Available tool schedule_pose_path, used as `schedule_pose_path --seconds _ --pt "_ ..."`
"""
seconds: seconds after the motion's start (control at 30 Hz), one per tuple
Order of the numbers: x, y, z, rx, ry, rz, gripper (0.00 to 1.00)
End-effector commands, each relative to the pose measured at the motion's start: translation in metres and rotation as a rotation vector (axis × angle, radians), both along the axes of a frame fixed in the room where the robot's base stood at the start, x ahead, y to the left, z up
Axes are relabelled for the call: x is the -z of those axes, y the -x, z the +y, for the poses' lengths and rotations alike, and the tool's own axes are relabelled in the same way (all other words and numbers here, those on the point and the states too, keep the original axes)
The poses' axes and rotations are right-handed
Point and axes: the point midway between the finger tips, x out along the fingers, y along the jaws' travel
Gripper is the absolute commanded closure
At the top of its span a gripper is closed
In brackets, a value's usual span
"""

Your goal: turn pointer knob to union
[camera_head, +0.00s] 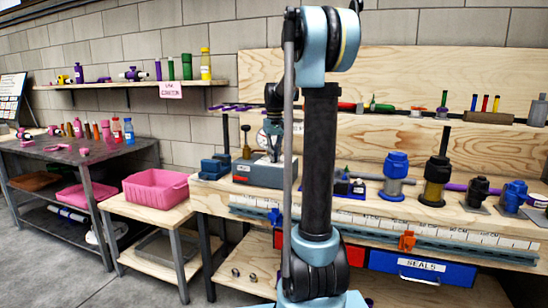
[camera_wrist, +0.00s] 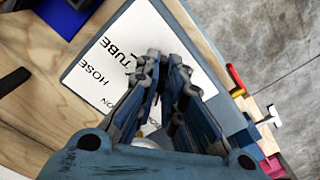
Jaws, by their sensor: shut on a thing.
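My gripper (camera_head: 274,152) points down over a grey box (camera_head: 262,174) on the wooden bench in the head view. In the wrist view, a white panel (camera_wrist: 100,76) carries the printed words HOSE and TUBE, and a partly covered word ending in "ON". My gripper (camera_wrist: 166,68) reaches across this panel, its two dark fingers close together. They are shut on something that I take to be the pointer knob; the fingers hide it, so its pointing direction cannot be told.
A round gauge (camera_head: 262,138) stands by the gripper. A blue vise-like tool (camera_head: 215,166) is left of the box. Blue and yellow fittings (camera_head: 437,180) stand to the right. A pink bin (camera_head: 156,188) sits on a lower table. Bare wood lies left of the panel in the wrist view.

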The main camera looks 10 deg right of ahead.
Motion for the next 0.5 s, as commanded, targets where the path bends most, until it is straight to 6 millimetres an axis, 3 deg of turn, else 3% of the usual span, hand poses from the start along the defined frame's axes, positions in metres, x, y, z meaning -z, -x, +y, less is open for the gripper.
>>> schedule_pose_path --seconds 0.5 --pt "-0.0003 -0.0006 0.0045 0.378 0.0 0.0 1.0"
